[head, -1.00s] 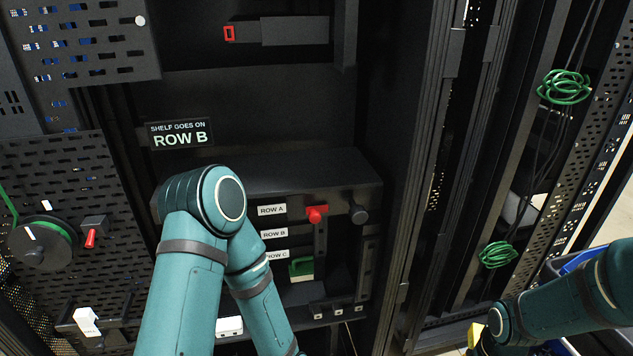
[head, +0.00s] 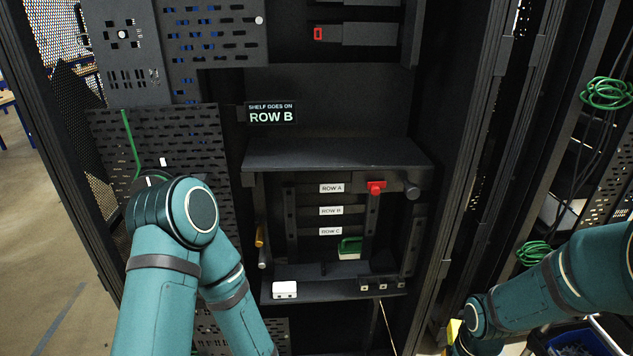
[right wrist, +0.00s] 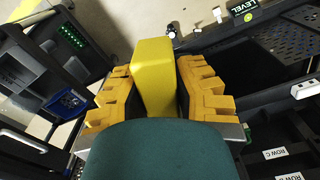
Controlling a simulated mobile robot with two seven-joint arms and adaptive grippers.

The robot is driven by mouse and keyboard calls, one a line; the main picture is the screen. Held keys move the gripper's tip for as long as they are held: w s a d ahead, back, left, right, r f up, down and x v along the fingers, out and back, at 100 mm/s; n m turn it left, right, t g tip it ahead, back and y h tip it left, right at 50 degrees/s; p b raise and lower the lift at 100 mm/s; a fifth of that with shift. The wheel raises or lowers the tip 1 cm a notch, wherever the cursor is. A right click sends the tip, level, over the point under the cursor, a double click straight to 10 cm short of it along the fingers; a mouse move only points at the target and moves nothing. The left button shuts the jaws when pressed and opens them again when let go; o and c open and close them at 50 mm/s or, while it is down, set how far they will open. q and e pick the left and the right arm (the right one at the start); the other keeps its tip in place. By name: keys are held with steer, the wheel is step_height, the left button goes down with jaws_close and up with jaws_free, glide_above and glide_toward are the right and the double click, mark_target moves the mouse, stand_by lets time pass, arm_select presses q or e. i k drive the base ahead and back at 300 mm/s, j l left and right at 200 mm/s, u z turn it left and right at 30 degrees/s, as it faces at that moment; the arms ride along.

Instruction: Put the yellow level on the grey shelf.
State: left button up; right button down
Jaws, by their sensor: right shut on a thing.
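The yellow level (right wrist: 153,70) is a smooth yellow block between the yellow padded fingers of my right gripper (right wrist: 158,88), which is shut on it. In the head view only a small yellow patch (head: 453,331) shows by the end of my right arm, at the lower right in front of the rack. A LEVEL label (right wrist: 243,11) is on a dark structure at the top right of the right wrist view. I cannot tell for sure which surface is the grey shelf; a dark flat ledge (head: 335,153) shows mid-rack. My left gripper is hidden below the head view.
The rack bay holds ROW A, ROW B and ROW C labels, a red knob (head: 376,187) and a green-and-white block (head: 350,248). A ROW B sign (head: 271,113) hangs above left. A dark upright (head: 462,170) stands right of the bay. Green cable (head: 606,93) hangs at right.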

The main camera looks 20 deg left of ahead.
mark_target(339, 161)
steer(key=u, duration=1.35)
steer(key=l+u, duration=0.6)
steer(key=k+l, duration=0.1)
steer(key=l, duration=0.65)
